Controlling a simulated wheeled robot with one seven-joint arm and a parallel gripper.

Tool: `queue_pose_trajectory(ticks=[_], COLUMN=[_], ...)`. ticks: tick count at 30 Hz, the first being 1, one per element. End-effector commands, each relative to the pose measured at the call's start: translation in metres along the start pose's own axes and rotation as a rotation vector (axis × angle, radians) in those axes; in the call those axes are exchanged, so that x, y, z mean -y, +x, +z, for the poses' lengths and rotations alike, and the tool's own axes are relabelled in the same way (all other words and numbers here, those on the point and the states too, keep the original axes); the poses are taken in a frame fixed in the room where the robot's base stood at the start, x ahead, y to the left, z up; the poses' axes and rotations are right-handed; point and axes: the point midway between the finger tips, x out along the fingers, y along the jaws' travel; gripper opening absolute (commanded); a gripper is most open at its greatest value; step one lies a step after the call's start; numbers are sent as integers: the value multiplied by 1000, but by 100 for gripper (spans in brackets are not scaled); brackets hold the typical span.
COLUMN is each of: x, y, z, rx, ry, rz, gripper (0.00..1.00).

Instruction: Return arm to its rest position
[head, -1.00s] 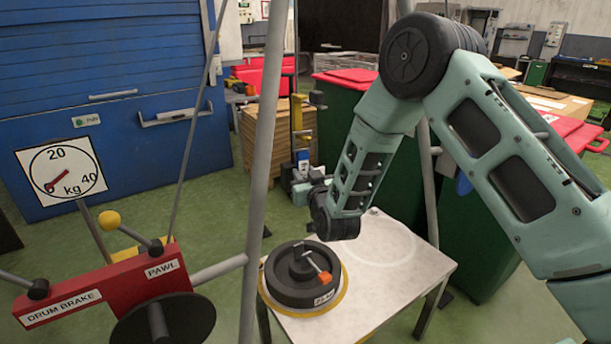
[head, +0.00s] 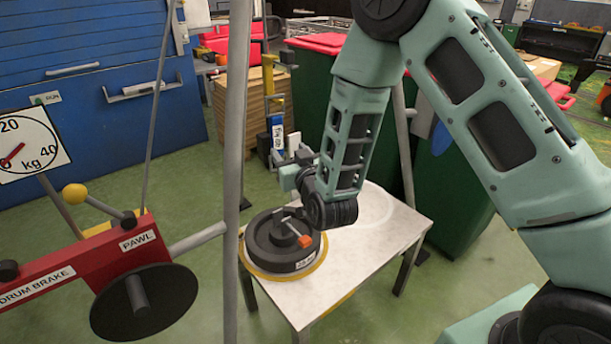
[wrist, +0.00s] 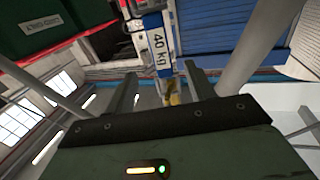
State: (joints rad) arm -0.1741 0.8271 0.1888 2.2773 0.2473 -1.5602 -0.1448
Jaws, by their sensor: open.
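My arm reaches down from the upper right in the head view, bent at the elbow. My gripper (head: 290,157) is small there, just above and behind the black round weight (head: 282,240), apart from it as far as I can tell. In the wrist view my gripper (wrist: 160,85) shows two dark fingers spread apart with nothing held between them.
The weight, with its orange-handled part (head: 304,241), sits on a white table (head: 340,262). A grey pole (head: 236,150) stands left of it. A red drum brake and pawl unit (head: 85,262) is at left. Green bins (head: 310,95) stand behind.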

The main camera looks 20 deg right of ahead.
Motion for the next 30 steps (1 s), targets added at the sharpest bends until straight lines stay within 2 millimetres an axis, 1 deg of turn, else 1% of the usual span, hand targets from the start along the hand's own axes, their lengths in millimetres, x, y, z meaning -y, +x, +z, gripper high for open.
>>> queue_pose_trajectory(ticks=[1, 6, 9, 12, 17, 23, 26, 29, 30], x=[0, 1, 0, 0, 0, 3, 14, 34, 43], y=[-13, -52, -70, -83, -94, -95, -94, -96, -99], z=[2, 2, 2, 1, 0, -2, -5, -7, -8], rx=[2, 2, 2, 1, 0, 17, 83, 199, 253], ry=[-2, -1, -2, 0, 0, 6, 21, 40, 45], rz=[-2, -2, -2, -1, 0, -10, -41, -100, -129], gripper=[54, 54, 54, 54, 54, 54, 54, 54, 54])
